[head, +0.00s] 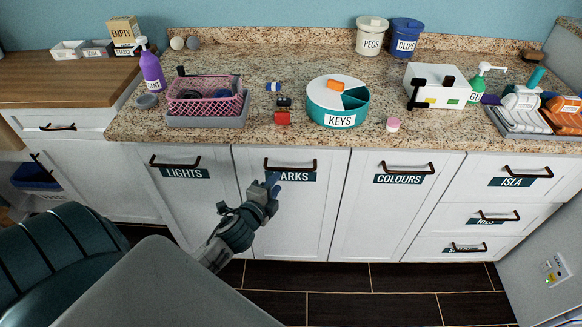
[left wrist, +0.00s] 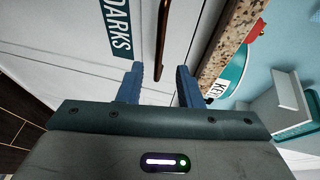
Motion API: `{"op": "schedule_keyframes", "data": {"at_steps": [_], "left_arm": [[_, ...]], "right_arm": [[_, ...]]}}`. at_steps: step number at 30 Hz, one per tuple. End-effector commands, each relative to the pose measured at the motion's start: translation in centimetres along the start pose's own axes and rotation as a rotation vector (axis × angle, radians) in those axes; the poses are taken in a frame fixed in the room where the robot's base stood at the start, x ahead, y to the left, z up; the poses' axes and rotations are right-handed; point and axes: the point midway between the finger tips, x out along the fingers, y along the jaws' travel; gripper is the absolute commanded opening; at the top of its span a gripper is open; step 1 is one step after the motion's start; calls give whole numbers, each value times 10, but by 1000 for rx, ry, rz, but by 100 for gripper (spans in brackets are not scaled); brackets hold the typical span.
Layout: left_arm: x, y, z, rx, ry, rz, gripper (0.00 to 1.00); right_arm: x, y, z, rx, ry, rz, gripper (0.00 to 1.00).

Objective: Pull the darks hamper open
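The darks hamper (head: 299,222) is a white front panel under the counter, with a dark bar handle (head: 290,166) and a DARKS label (head: 297,177). It looks flush with its neighbours, shut. My left gripper (head: 271,181) is in front of it, covering the start of the label, just below the handle's left end. In the left wrist view, the two blue fingers (left wrist: 160,75) are apart with nothing seen between them. The handle (left wrist: 162,45) lies ahead of the gap between them, and the DARKS label (left wrist: 117,28) is to its left. My right gripper is not in view.
The lights hamper (head: 190,210) is left and the colours hamper (head: 385,215) right, both shut. The granite counter (head: 240,137) overhangs above, holding a pink basket (head: 205,97) and a round KEYS tray (head: 326,108). The dark floor (head: 350,280) in front is clear.

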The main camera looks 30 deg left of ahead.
Motion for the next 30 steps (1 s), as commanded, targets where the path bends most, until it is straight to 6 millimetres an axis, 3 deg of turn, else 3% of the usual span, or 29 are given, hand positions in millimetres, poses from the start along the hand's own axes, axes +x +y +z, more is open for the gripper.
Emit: {"op": "schedule_keyframes", "data": {"at_steps": [9,15,26,27,30], "left_arm": [[59,-3,0,-4,0,0,32],[82,-1,0,-4,1,0,32],[88,0,0,-3,1,1,32],[88,0,0,-3,1,1,30],[88,0,0,-3,1,1,11]], "right_arm": [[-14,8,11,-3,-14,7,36],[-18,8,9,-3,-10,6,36],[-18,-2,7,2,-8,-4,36],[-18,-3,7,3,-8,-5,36],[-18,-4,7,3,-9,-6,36]]}}
